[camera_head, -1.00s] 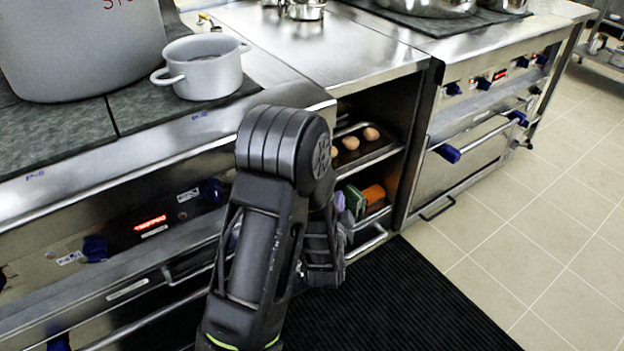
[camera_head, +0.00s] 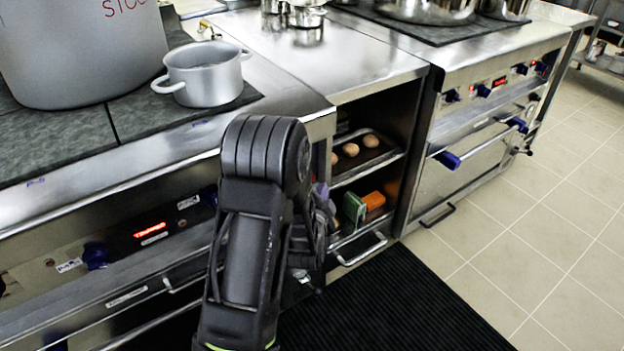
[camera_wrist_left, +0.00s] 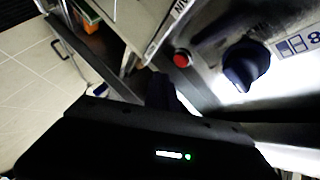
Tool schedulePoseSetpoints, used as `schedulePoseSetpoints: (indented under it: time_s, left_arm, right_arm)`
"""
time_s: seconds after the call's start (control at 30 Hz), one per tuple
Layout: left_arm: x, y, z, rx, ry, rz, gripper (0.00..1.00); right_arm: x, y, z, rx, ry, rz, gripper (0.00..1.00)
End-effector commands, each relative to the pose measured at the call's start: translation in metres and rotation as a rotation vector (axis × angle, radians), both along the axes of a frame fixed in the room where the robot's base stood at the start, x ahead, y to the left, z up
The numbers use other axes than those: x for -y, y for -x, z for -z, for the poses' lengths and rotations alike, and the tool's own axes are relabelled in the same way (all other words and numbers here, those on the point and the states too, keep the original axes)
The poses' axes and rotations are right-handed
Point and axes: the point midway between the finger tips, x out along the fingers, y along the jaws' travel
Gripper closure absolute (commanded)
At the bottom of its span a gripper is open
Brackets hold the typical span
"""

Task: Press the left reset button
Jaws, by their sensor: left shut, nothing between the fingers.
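A round red button (camera_wrist_left: 181,58) sits on the steel front panel in the left wrist view, beside a dark knob (camera_wrist_left: 246,65). In the head view my arm hides that part of the panel. A lit red display (camera_head: 150,229) shows on the left stove's front, with a blue knob (camera_head: 95,256) to its left. My left gripper (camera_wrist_left: 165,90) is shut and empty, a dark shape below the button in the wrist view, apparently apart from it. In the head view it is mostly hidden behind my arm. My right gripper is not in view.
A grey pot (camera_head: 203,74) and a large stockpot (camera_head: 80,50) stand on the left stove. An open shelf cabinet (camera_head: 395,130) is right of my arm, with a second stove (camera_head: 475,145) beyond. A black mat (camera_head: 400,305) and clear tiles cover the floor.

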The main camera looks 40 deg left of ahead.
Motion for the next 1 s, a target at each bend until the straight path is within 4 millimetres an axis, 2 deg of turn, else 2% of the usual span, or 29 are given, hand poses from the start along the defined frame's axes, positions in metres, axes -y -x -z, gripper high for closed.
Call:
schedulePoseSetpoints:
  time_s: [0.23, 1.0]
  left_arm:
    - [-0.017, -0.004, 0.001, -0.001, 0.0, -0.002, 1.0]
    - [-0.018, -0.005, 0.001, -0.001, 0.001, 0.0, 1.0]
  right_arm:
    - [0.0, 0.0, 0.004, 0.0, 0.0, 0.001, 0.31]
    - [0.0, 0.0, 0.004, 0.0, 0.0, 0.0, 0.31]
